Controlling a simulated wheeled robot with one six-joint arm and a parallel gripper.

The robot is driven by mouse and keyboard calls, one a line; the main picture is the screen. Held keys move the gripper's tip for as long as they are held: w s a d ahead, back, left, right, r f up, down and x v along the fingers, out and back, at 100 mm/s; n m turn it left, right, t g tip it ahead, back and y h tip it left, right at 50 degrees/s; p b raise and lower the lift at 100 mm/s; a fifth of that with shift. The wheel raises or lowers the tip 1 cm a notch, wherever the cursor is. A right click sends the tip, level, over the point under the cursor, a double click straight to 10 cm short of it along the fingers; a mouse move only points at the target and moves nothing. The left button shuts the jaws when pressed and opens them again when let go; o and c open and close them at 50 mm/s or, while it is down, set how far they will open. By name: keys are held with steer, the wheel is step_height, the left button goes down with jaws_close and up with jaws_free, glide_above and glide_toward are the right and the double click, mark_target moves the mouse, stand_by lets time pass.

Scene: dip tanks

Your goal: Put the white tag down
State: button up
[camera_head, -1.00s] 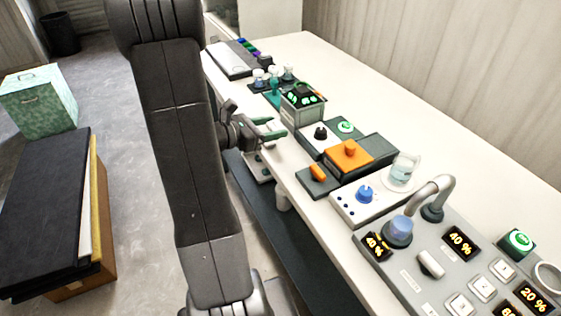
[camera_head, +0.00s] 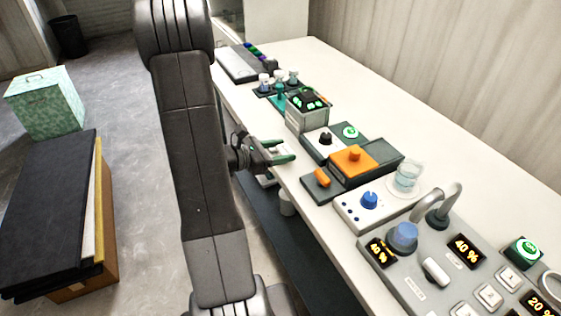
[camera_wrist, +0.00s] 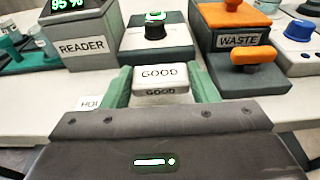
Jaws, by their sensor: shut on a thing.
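My gripper (camera_wrist: 163,92) has green fingers, one on each side of a white block, the white tag (camera_wrist: 160,83), and is shut on it. The tag shows the word GOOD on its upper face and again, shaded, on its lower near face. In the head view my gripper (camera_head: 277,151) is at the near long edge of the white bench, left of the black-knobbed unit. The tag is small and hard to make out there. Whether its underside touches the bench cannot be told.
A grey READER box (camera_wrist: 82,36) stands behind left, a black-knobbed unit (camera_wrist: 156,41) straight behind, and an orange WASTE unit (camera_wrist: 237,37) behind right. A partly hidden label (camera_wrist: 90,102) lies left of my gripper. The bench's far strip (camera_head: 400,130) is clear.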

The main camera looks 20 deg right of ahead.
mark_target(280, 166)
steer(key=shift+f, duration=1.95)
steer(key=shift+f+b, duration=0.3)
steer(key=shift+b, duration=0.2)
steer(key=o, duration=1)
steer(key=shift+r, duration=0.1)
steer(key=shift+r+p, duration=0.1)
steer(key=shift+p, duration=0.5)
